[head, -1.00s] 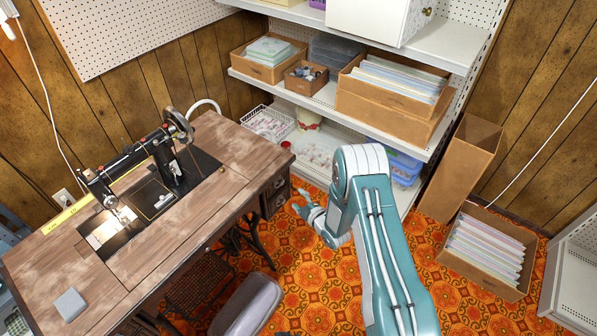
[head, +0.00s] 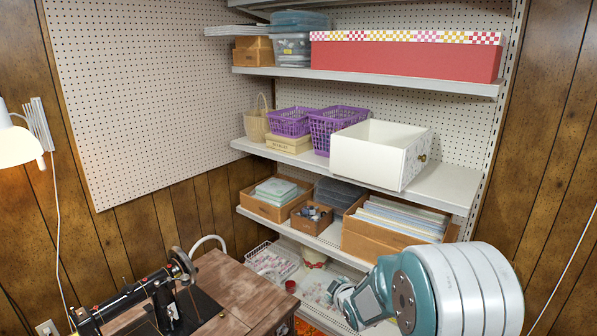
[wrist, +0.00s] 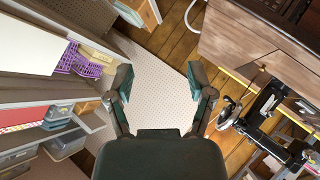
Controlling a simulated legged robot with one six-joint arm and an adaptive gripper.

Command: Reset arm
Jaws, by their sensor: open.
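My arm (head: 455,290) reaches in at the lower right of the head view, its big rounded joint close to the camera. Its far end lies in front of the lower shelves, and the fingers are hard to make out there. In the wrist view my gripper (wrist: 160,79) is open. Its two dark green fingers stand well apart with nothing between them. Behind the gap shows the white pegboard (wrist: 145,60), some way off.
The sewing machine (head: 145,302) stands on a wooden table (head: 235,290) at the lower left. Shelves hold purple baskets (head: 338,128), a white drawer (head: 368,158), a red box (head: 405,62) and cardboard boxes. A lamp (head: 18,145) hangs at the left edge.

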